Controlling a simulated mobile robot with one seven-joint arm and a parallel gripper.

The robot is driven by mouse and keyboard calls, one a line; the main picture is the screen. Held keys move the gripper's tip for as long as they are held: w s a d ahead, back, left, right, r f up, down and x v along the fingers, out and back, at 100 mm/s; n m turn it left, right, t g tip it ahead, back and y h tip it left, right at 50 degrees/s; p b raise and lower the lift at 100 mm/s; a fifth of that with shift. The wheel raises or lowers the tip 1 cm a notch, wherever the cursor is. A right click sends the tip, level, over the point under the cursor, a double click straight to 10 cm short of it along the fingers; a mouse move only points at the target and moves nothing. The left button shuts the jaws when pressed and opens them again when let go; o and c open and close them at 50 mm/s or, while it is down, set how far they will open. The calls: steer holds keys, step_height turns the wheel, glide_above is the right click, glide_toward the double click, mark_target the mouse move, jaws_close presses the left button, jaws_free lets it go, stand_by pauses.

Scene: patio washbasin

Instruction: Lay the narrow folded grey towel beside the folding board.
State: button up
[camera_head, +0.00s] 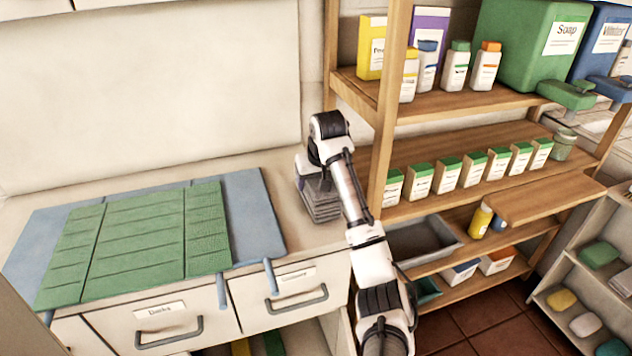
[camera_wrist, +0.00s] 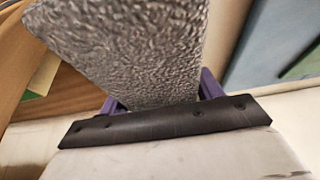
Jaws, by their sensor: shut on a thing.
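The folded grey towel (camera_head: 321,203) is at the right end of the counter, to the right of the folding board, and shows several layers. My gripper (camera_head: 306,186) is at its upper left, partly hidden by my wrist. In the wrist view, my gripper (camera_wrist: 160,103) has its purple fingers on both sides of the towel (camera_wrist: 130,45), shut on it. I cannot tell whether the towel touches the counter. The green panelled folding board (camera_head: 140,240) lies flat over a blue mat (camera_head: 253,215) on the left of the counter.
A strip of counter (camera_head: 295,232) is bare between the mat and the towel. A wooden shelf (camera_head: 455,205) with boxes and bottles stands close on the right, its post near my arm. Drawers (camera_head: 290,290) with handles are below the counter front.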

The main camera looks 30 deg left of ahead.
steer(key=shift+f, duration=0.6)
steer(key=shift+f, duration=0.1)
steer(key=o, duration=1.1)
